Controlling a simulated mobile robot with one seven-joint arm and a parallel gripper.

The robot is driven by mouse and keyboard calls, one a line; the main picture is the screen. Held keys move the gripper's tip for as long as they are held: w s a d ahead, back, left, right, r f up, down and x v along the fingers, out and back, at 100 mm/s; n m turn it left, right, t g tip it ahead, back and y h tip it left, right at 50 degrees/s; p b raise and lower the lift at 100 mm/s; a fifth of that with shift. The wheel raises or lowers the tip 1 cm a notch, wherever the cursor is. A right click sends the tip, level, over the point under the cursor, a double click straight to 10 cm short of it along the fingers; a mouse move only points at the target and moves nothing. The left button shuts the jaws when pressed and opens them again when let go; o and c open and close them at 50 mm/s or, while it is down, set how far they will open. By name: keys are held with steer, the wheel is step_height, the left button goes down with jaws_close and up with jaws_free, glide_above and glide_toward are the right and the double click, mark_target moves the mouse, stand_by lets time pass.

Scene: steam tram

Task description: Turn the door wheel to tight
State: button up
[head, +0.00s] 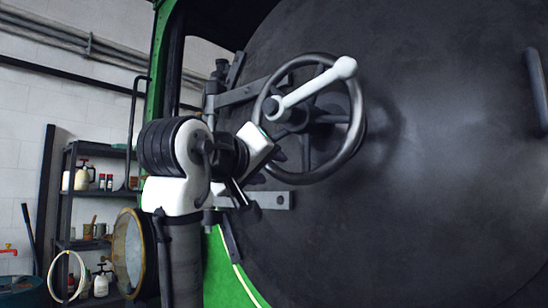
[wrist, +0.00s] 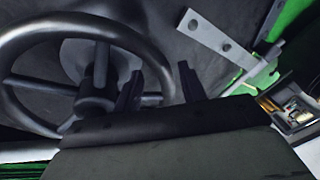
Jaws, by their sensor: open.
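The door wheel (head: 357,112) is a dark grey spoked ring on a large round black door (head: 440,150). A pale lever handle (head: 310,88) crosses in front of its hub, rising to the right. My gripper (head: 268,165) is at the lower left of the wheel rim in the head view, partly hidden by my own wrist. In the wrist view the wheel (wrist: 40,28) fills the left side, and my gripper (wrist: 159,80) is open with its two dark fingers on either side of the rim. Whether they touch the rim I cannot tell.
Flat hinge straps (head: 265,199) with bolts lie on the door just below the wheel. A green frame (head: 222,270) edges the door. A shelf (head: 85,245) with bottles stands at the left. A vertical grab bar (head: 538,88) is at the far right.

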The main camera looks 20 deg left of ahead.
mark_target(271, 168)
steer(key=shift+w+d+p, duration=0.15)
steer(key=shift+w+p, duration=0.3)
steer(key=shift+w, duration=1.2)
jaws_close()
